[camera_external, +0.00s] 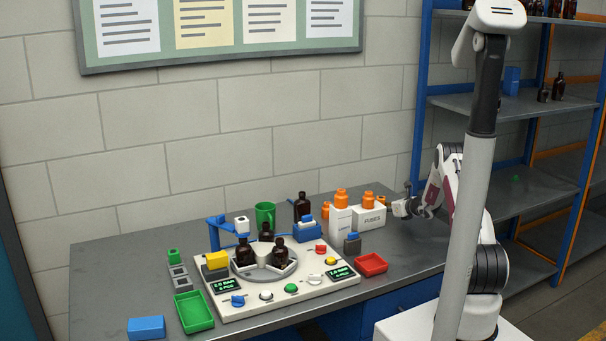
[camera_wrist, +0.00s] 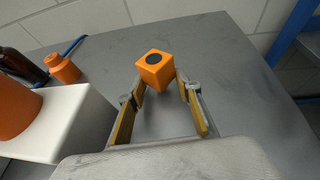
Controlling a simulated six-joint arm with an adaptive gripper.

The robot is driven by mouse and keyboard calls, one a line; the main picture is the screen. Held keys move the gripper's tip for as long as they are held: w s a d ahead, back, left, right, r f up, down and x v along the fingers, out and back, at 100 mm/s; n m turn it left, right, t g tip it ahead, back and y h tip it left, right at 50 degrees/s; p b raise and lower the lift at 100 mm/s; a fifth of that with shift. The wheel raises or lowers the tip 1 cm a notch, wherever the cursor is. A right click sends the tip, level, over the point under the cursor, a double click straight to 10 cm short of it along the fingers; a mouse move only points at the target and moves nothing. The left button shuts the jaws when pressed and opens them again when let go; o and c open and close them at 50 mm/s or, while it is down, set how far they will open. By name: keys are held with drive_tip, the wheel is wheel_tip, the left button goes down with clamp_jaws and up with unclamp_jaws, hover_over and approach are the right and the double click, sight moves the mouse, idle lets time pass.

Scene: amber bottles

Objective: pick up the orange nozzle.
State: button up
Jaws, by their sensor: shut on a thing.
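A boxy orange nozzle (camera_wrist: 155,70) with a dark round hole in its top sits between the fingertips of my gripper (camera_wrist: 160,84) in the wrist view. The yellow-padded fingers are shut on its two sides. I cannot tell whether its underside touches the table. In the external view my gripper (camera_external: 402,208) is low over the right end of the table, just right of the white FUSES box. The held nozzle cannot be made out for sure there.
The white FUSES box (camera_external: 369,217) has orange parts on and around it. It also shows close on the left in the wrist view (camera_wrist: 70,118), near another orange piece (camera_wrist: 62,69). A red tray (camera_external: 371,265) and the bottle station (camera_external: 300,284) stand left. The table right of the nozzle is clear.

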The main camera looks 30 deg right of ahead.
sight(383, 199)
drive_tip(key=shift+r, duration=4.85)
